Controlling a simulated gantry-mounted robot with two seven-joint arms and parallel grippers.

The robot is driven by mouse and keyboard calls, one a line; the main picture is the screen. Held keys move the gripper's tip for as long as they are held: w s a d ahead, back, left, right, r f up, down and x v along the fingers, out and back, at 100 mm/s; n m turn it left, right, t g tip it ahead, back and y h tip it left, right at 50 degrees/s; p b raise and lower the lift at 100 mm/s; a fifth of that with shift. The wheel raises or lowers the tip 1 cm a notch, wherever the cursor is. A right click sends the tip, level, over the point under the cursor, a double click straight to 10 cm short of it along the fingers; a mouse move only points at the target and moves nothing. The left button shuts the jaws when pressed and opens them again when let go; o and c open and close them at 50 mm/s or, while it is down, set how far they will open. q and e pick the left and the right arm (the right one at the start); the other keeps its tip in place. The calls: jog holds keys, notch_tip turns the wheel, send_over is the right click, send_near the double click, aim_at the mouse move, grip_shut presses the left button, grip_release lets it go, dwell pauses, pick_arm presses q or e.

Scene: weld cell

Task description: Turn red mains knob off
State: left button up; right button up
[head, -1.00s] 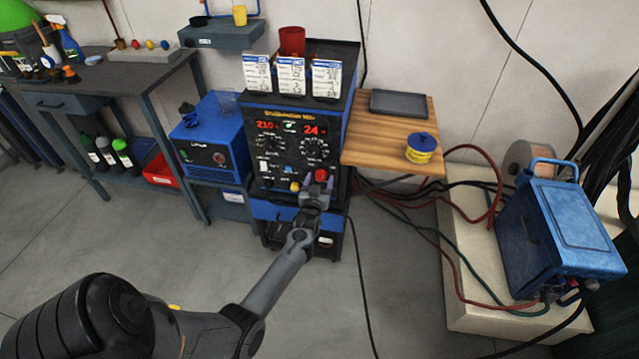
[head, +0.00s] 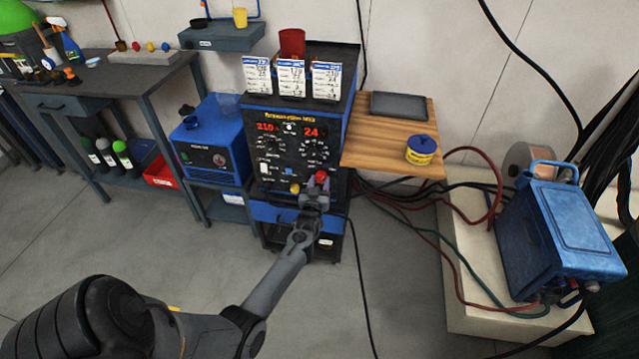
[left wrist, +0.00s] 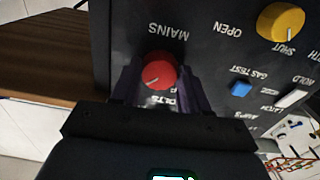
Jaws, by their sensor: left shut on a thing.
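The red mains knob (head: 321,175) is at the lower right of the welding machine's black front panel (head: 270,172). In the left wrist view the knob (left wrist: 159,72) sits under the upside-down word MAINS, with a pale pointer line on its face. My left gripper (head: 317,183) is at the panel. In the left wrist view its fingers (left wrist: 160,86) stand on either side of the knob and are shut on it. The displays on the panel are lit red and read 210 and 24. My right gripper is not in view.
A yellow knob (left wrist: 281,21) and a blue button (left wrist: 240,89) are near the mains knob. A wooden side shelf (head: 375,150) with a yellow tin (head: 421,152) juts out to the right. Cables hang and lie at the right. Open floor lies in front.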

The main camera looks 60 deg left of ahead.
pick_arm(q)
jog(key=n+p, duration=0.1)
jog(key=n, duration=0.3)
jog(key=shift+n, duration=0.4)
jog(key=n+p, duration=0.1)
jog(key=n, duration=0.7)
jog(key=shift+d+r+n+p, duration=0.1)
jog(key=shift+n+p, duration=0.25)
jog(key=shift+n, duration=0.05)
jog(key=shift+n+p, duration=0.3)
jog(key=shift+n, duration=1.6)
jog(key=o, duration=1.1)
jog(key=shift+c, duration=0.2)
